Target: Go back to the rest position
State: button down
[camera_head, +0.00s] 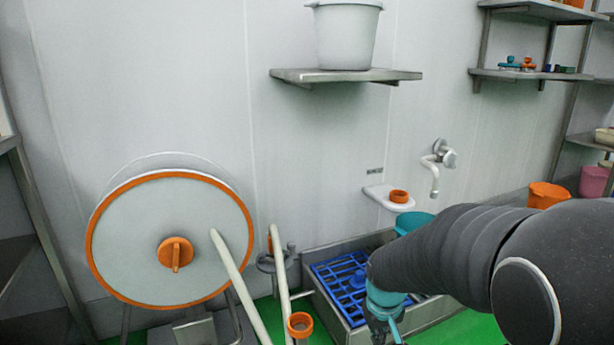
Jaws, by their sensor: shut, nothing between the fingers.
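My arm comes in from the right edge and reaches left and down. My gripper (388,333) is at the bottom, right of centre, partly cut off by the lower edge. It is shut with nothing seen in it. It hangs in front of a steel basin with a blue grate (343,277). I cannot tell its height above the basin.
A large disc-shaped vessel with an orange rim (119,246) stands left, with pale pipes beside it. A teal container (413,220) is behind my arm. A wall shelf (310,76) holds a white bucket (346,38). An orange bucket (546,194) stands right.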

jog(key=s+r+m+t+p, duration=0.2)
jog(key=s+r+p, duration=0.3)
jog(key=s+r, duration=1.4)
notch_tip(320, 180, up, 2)
jog(key=shift+t+y+p, duration=0.3)
jog(key=shift+t+p, duration=0.1)
jog(key=shift+t, duration=0.5)
jog(key=shift+d, duration=0.1)
